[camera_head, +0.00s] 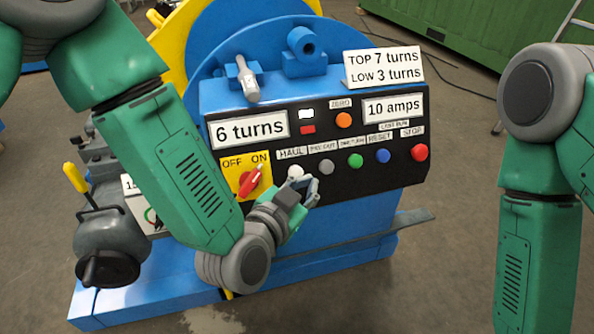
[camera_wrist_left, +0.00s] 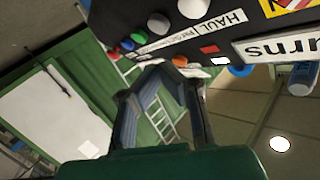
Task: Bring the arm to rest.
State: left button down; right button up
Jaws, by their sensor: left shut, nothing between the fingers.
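My left gripper (camera_head: 312,187) is in front of the control panel (camera_head: 330,180), just right of and below the white HAUL button (camera_head: 295,172). Its fingers are shut with nothing between them. In the left wrist view the fingertips (camera_wrist_left: 162,66) meet below the row of buttons, and they look clear of the panel. The red selector (camera_head: 250,182) on the yellow OFF/ON plate has its light end towards ON. The left display (camera_head: 248,129) reads 6 turns and the right display (camera_head: 393,107) reads 10 amps. My right arm stands at the right; its gripper is out of the picture.
Grey, green, blue and red STOP (camera_head: 419,152) buttons continue rightwards along the panel. A sign (camera_head: 384,68) above reads top 7, low 3 turns. A yellow-handled lever (camera_head: 76,178) stands left of my left arm. Open floor (camera_head: 450,250) lies between the machine and my right arm.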

pick_arm(q)
jog(key=s+a+f+n+g+y+p, duration=0.45)
jog(key=s+a+f+g, duration=0.25)
jog(key=s+a+f, duration=0.65)
jog(key=s+a+f+n+g+y+p, duration=0.3)
jog(key=s+a+g, duration=0.3)
jog(key=s+a, duration=0.8)
jog(key=shift+s+a+n, duration=0.4)
jog(key=shift+a+n, duration=0.15)
jog(key=shift+a, duration=0.05)
jog(key=shift+w, duration=0.15)
dwell(0.6)
